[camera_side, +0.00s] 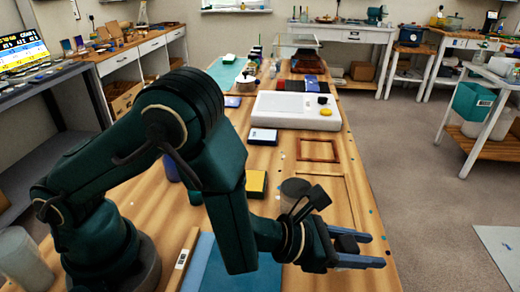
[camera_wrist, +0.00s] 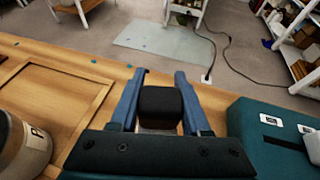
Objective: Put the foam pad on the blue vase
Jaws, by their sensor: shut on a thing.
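A small black block, which looks like the foam pad (camera_side: 347,243), is held between the fingers of my gripper (camera_side: 376,250) near the table's right edge. In the wrist view the pad (camera_wrist: 160,105) sits between the two blue fingers of my gripper (camera_wrist: 161,76), its far face rounded at the corners. A dark blue object (camera_side: 170,166), possibly the blue vase, shows behind my arm on the table. My arm hides most of it, so its shape and opening cannot be told. The blue vase is not seen in the wrist view.
A grey can (camera_side: 295,187) stands behind my gripper; it also shows at the left of the wrist view (camera_wrist: 24,150). A yellow block (camera_side: 256,182), a wooden frame (camera_side: 318,151) and a white device (camera_side: 290,110) lie farther back.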

